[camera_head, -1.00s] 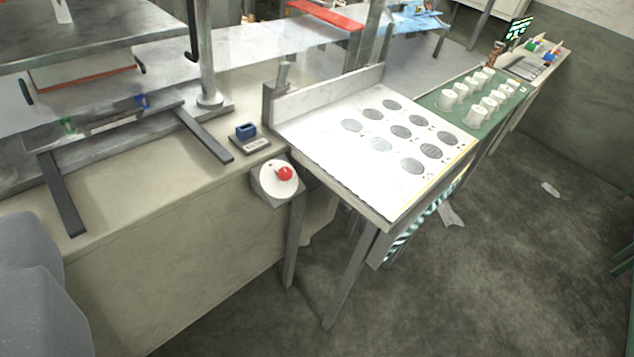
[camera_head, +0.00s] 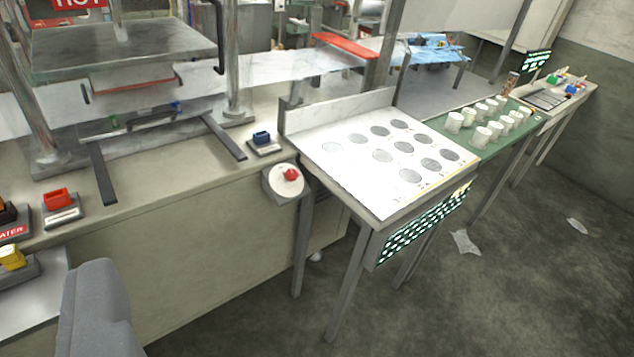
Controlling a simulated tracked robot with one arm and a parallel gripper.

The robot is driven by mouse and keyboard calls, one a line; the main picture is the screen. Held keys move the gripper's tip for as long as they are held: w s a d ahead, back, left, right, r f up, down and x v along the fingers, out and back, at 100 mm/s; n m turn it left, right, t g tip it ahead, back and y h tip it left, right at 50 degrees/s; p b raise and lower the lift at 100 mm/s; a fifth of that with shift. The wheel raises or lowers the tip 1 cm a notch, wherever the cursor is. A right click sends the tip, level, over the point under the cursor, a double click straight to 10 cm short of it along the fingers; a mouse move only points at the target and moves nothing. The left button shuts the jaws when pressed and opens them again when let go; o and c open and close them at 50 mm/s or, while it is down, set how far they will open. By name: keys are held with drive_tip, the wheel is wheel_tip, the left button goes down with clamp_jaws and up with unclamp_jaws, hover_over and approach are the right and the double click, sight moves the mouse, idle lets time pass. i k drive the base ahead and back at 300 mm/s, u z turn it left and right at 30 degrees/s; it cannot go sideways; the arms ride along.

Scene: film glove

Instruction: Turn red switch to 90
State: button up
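A red knob (camera_head: 290,174) sits on a round white dial face (camera_head: 282,181). The dial is on a grey housing fixed at the counter's front edge, near the middle of the view. The knob's angle and any marks on the dial are too small to read. A red rocker-like switch (camera_head: 58,198) on a grey base stands on the counter at the left. A smooth grey part of my own arm (camera_head: 98,310) shows at the lower left, well apart from the dial. No gripper fingers show, and nothing is seen touching the knob.
A blue switch (camera_head: 261,137) stands on the counter behind the dial. A white table with grey discs (camera_head: 345,165) adjoins on the right. A press (camera_head: 125,50) stands at the back left. A yellow switch (camera_head: 12,257) is at far left. The floor (camera_head: 500,290) at right is mostly clear.

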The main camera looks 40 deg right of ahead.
sight(291, 174)
drive_tip(key=u, duration=0.15)
drive_tip(key=i, duration=0.9)
drive_tip(key=z, duration=0.05)
